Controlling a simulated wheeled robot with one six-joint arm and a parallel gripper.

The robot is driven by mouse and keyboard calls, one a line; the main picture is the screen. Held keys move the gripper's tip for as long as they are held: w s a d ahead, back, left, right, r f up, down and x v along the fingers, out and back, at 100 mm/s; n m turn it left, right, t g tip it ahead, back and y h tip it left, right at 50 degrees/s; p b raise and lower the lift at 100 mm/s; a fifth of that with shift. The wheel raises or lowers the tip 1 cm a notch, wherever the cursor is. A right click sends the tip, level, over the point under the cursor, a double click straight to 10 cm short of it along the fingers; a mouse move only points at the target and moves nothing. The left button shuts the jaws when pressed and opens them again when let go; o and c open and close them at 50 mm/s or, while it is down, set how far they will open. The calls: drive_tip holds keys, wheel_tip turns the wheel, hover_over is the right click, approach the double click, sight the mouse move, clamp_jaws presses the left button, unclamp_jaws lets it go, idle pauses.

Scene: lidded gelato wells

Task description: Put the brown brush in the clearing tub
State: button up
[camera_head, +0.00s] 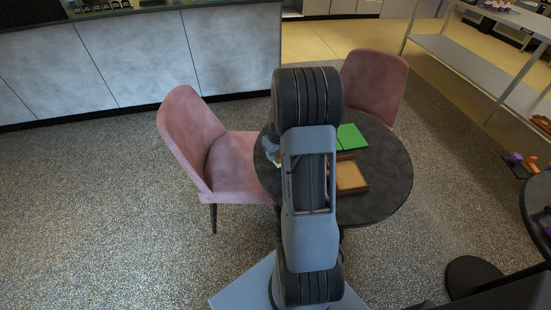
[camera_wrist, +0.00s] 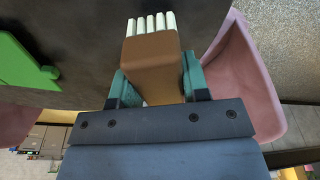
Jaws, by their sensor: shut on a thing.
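The brown brush (camera_wrist: 151,52) has a brown block body and a row of white bristles, which point to the top of the wrist view. My gripper (camera_wrist: 156,76) is shut on it, with one teal finger on each side. No other tub can be made out.
A green flat thing (camera_head: 350,137) lies on the round table (camera_head: 388,197); green also shows in the wrist view (camera_wrist: 25,62). Pink chairs stand left (camera_head: 235,165) and behind (camera_head: 375,85). A grey counter is back left, a metal shelf back right. Speckled floor at left is clear.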

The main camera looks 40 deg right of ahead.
drive_tip(key=shift+w+f, duration=0.25)
drive_tip(key=shift+f, duration=1.65)
drive_tip(key=shift+f, duration=0.1)
drive_tip(key=o, duration=1)
